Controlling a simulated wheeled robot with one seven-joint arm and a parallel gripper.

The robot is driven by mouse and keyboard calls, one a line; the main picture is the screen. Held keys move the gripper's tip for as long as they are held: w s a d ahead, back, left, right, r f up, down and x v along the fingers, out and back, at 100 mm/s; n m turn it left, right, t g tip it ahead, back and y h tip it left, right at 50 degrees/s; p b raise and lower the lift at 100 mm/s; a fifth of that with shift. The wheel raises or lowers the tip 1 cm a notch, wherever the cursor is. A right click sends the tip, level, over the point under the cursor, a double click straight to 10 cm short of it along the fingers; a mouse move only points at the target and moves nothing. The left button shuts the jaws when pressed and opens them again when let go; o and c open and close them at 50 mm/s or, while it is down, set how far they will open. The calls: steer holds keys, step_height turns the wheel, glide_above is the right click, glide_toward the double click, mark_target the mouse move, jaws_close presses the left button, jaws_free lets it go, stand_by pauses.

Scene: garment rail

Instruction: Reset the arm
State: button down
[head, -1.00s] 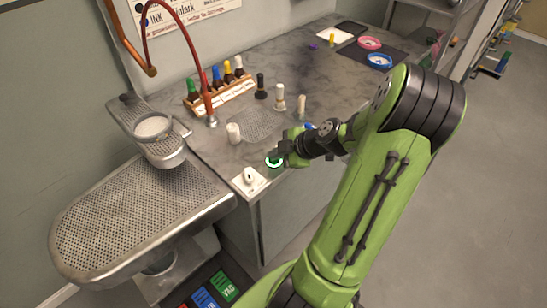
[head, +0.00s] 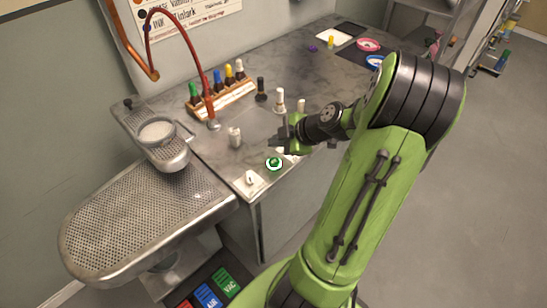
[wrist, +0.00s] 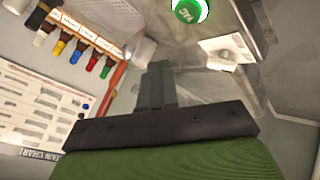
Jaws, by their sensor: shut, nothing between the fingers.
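My gripper (head: 279,143) is raised over the front part of the grey worktop, with its fingers pointing left. In the wrist view its dark fingers (wrist: 157,86) are together with nothing between them. A round green button (head: 274,163) with a pale rim sits near the worktop's front edge, just below the gripper in the head view. The button also shows at the top of the wrist view (wrist: 190,8), marked VAC and clear of the fingers. My green arm reaches in from the right.
A white switch plate (head: 250,181) is left of the button. A white-grey bottle (head: 235,137), a dark bottle (head: 261,90) and a pale bottle (head: 280,101) stand nearby. A wooden rack (head: 225,101) holds several colored bottles. A perforated ironing board (head: 145,215) lies at left.

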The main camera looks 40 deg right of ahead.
steer(key=shift+f, duration=0.1)
steer(key=s+a+r+m+g+h+p, duration=0.1)
steer(key=s+a+r+m+g, duration=0.1)
steer(key=a+r, duration=0.45)
steer(key=s+a+r+m+g+h+p, duration=0.1)
steer(key=a+r+m+g+p, duration=0.15)
steer(key=a, duration=0.75)
steer(key=s+a+r+m, duration=0.3)
steer(key=s, duration=0.2)
steer(key=s+a+r+m+t, duration=0.1)
steer(key=s+a+r+m, duration=0.2)
steer(key=s, duration=0.3)
steer(key=shift+s+a+r+m+p, duration=0.3)
steer(key=shift+r+m+p, duration=0.05)
steer(key=shift+m, duration=0.2)
